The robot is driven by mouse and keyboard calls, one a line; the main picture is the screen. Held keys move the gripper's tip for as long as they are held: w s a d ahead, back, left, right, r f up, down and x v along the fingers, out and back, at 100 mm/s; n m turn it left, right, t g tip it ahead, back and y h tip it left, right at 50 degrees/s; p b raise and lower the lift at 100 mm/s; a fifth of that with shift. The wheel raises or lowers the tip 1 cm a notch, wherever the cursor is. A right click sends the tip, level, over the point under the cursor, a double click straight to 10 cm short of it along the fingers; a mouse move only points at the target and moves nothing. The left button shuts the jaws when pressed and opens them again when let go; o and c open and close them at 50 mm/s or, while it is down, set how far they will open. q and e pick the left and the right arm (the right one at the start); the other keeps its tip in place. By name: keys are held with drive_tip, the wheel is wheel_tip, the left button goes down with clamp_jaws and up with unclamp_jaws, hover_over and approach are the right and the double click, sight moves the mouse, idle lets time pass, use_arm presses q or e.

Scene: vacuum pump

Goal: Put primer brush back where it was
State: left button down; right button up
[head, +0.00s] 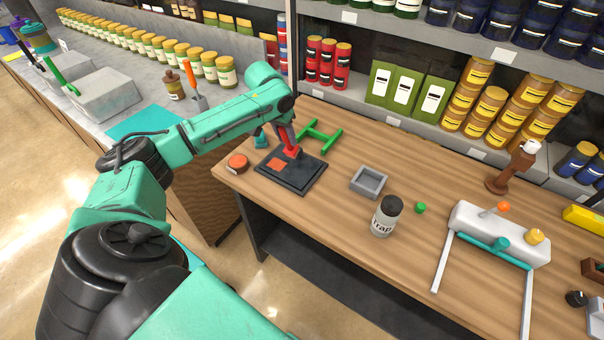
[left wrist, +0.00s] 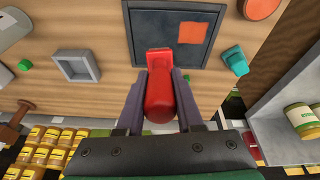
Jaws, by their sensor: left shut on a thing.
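My left gripper (head: 284,138) is shut on a red, rounded piece, which I take to be the primer brush (head: 292,151). In the left wrist view, the brush (left wrist: 160,88) lies between the two grey fingers (left wrist: 160,92), its blockier end toward the dark mat. The dark square mat (head: 306,181) with an orange-red patch lies below it on the wooden table; it also shows in the left wrist view (left wrist: 150,30). I cannot tell whether the brush touches the mat. A green frame-like stand (head: 321,135) is just behind the gripper. My right gripper is out of view.
An orange-topped round tin (head: 237,163) and a teal piece (head: 260,140) sit beside the mat. A grey open box (head: 369,181), a "Trap" jar (head: 385,217) and a white pump unit (head: 500,232) stand to the right. Stocked shelves line the back.

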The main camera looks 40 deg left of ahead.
use_arm(q)
drive_tip(key=s+d+r+m+g+b, duration=0.1)
drive_tip(key=d+r+m+g+b, duration=0.1)
drive_tip(key=d+r+m, duration=0.6)
drive_tip(key=s+d+r+m+g+b, duration=0.1)
drive_tip(key=d+r+m+b, duration=0.3)
drive_tip(key=m, duration=0.7)
wheel_tip(320, 180, down, 22)
drive_tip(key=p, duration=0.3)
drive_tip(key=shift+w+d+r, duration=0.1)
drive_tip(key=shift+d, duration=0.05)
drive_tip(key=shift+w+f, duration=0.1)
drive_tip(key=shift+f, duration=0.1)
drive_tip(key=c, duration=0.6)
unclamp_jaws()
drive_tip(key=shift+o, duration=0.2)
wheel_tip(320, 180, up, 12)
drive_tip(key=b, duration=0.3)
